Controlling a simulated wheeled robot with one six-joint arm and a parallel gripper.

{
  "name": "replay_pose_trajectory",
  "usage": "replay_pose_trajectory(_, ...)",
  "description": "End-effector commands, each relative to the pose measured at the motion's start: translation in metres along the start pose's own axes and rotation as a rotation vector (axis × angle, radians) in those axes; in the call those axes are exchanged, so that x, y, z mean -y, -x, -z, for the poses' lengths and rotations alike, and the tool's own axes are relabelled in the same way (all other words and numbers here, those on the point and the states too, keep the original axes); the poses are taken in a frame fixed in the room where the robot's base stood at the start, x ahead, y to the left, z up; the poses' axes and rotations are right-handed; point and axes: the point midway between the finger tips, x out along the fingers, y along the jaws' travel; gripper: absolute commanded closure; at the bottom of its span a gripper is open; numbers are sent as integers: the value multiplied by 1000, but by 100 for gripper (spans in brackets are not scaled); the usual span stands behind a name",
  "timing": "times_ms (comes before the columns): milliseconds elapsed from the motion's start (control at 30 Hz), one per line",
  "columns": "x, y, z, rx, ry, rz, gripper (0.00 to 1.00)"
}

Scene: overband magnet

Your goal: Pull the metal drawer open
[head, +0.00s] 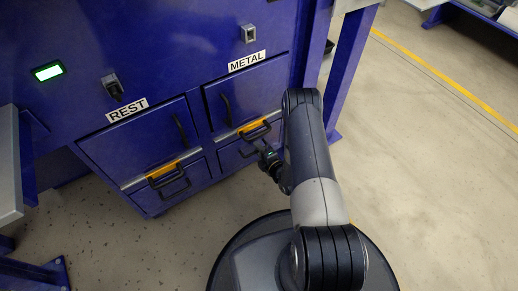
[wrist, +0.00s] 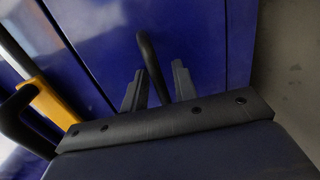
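The blue cabinet's METAL side is marked by a METAL label (head: 246,61). Below it is a blue front (head: 250,88) with an upright dark handle (head: 225,110), and under that a yellow strip (head: 252,126) with a black handle (head: 258,133). The fronts look closed. My gripper (head: 265,155) is low at this side, partly hidden by my arm. In the wrist view, my gripper (wrist: 158,90) has its fingers apart, on either side of a black bar handle (wrist: 150,62). Gaps show beside the bar; contact is unclear. The yellow strip (wrist: 50,105) lies left.
The REST side, with its label (head: 127,110), yellow strip (head: 163,171) and black handle (head: 175,185), is left of the METAL side. A blue leg (head: 350,75) stands right of the cabinet. Open floor (head: 430,190) lies to the right.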

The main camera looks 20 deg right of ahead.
Motion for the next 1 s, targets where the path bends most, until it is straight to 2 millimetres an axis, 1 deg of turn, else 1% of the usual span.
replay_pose_trajectory(33,0,0,0,0,0,0,75)
replay_pose_trajectory(67,0,0,0,0,0,0,78)
replay_pose_trajectory(333,0,0,0,0,1,0,100)
replay_pose_trajectory(833,0,1,-1,1,0,1,100)
replay_pose_trajectory(1000,3,10,-10,4,0,1,100)
